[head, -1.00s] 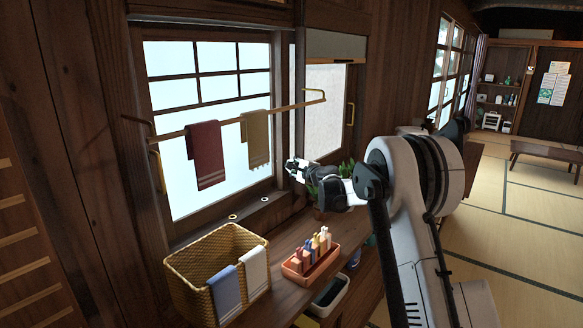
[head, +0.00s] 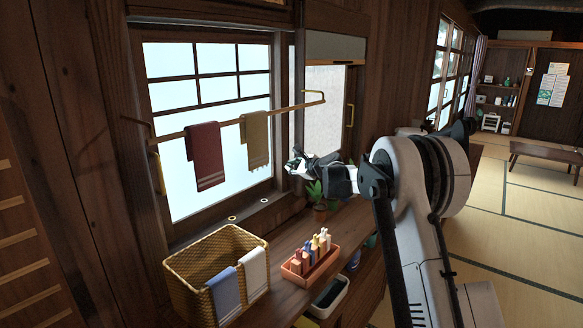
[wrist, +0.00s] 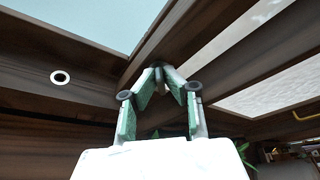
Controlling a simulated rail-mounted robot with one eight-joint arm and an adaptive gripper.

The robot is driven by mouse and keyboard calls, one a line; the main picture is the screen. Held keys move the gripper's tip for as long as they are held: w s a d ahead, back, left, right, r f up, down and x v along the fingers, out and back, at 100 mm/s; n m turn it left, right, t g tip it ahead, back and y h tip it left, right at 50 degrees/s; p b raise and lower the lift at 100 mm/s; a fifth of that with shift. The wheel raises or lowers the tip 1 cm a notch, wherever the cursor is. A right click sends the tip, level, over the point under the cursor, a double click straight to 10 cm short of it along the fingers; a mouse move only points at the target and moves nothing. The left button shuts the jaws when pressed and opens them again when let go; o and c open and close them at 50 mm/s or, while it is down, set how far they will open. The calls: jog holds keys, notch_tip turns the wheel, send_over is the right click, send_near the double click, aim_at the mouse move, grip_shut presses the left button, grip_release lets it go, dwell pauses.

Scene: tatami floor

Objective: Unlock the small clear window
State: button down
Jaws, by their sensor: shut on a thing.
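The clear window (head: 207,90) has a dark wooden frame and a lattice across its upper part. It is closed as far as I can see. My gripper (head: 296,163) is at the lower right part of its frame. In the wrist view my green-padded fingers (wrist: 160,72) converge at the dark corner of the frame, under the window pane (wrist: 95,20). They are closed around a small dark piece (wrist: 157,66) there, probably the window lock. The fingertips hide most of it, so I cannot tell its position or whether it is turned.
A towel rail (head: 230,118) with a red towel (head: 206,155) and an olive towel (head: 255,138) crosses the window. A frosted panel (head: 322,105) is at right.

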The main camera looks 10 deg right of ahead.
jog(key=c, duration=1.9)
grip_release()
jog(key=shift+o, duration=0.2)
